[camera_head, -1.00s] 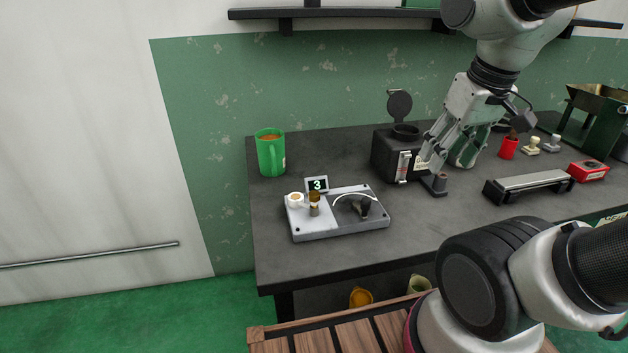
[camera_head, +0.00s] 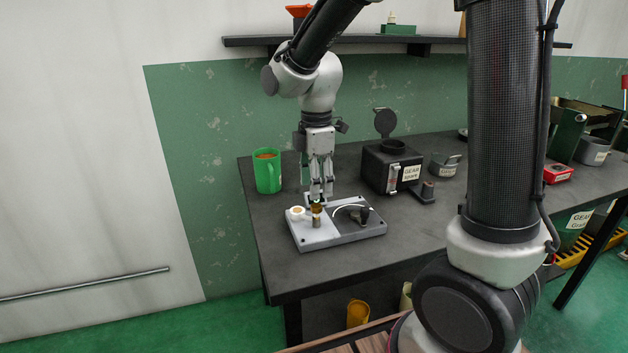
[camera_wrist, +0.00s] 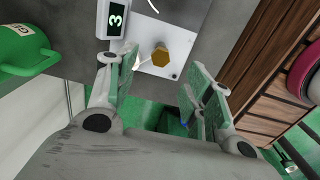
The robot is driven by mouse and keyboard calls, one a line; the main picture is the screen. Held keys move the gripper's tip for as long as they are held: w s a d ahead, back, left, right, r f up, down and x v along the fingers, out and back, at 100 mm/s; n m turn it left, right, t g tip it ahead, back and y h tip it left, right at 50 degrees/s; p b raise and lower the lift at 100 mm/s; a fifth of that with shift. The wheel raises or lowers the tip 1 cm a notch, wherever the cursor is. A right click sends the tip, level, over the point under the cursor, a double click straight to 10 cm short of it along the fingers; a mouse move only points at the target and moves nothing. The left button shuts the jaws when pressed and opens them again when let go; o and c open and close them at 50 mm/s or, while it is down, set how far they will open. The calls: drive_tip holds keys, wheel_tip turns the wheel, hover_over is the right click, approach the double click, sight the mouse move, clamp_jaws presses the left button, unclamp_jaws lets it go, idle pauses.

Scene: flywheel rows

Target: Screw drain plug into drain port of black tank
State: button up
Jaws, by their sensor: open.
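A brass hex-headed piece (camera_head: 316,214), which looks like the drain plug, stands upright on a grey fixture plate (camera_head: 345,231) at the left of the bench. Its golden hex head (camera_wrist: 160,57) shows in the wrist view, just beyond the fingertips. My gripper (camera_head: 321,193) points down above it, open and empty; the fingers (camera_wrist: 160,80) are spread on either side of the view. The black tank (camera_head: 379,168) stands to the right with its round lid raised. A short black stub (camera_head: 427,190) is at its lower right; I cannot tell whether this is the drain port.
A green mug (camera_head: 267,174) stands left of my gripper, near the bench's left end. A white ring (camera_head: 297,212) and a black-knobbed part (camera_head: 364,214) share the plate. A grey cup (camera_head: 445,166) stands right of the tank.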

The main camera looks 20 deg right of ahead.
sight(317, 206)
wheel_tip(317, 206, down, 7)
drive_tip(key=shift+d+f, duration=0.1)
drive_tip(key=shift+f, duration=0.05)
idle(0.4)
clamp_jaws()
drive_tip(key=c, duration=1)
unclamp_jaws()
clamp_jaws()
drive_tip(key=shift+r, duration=0.75)
drive_tip(key=shift+r, duration=1.95)
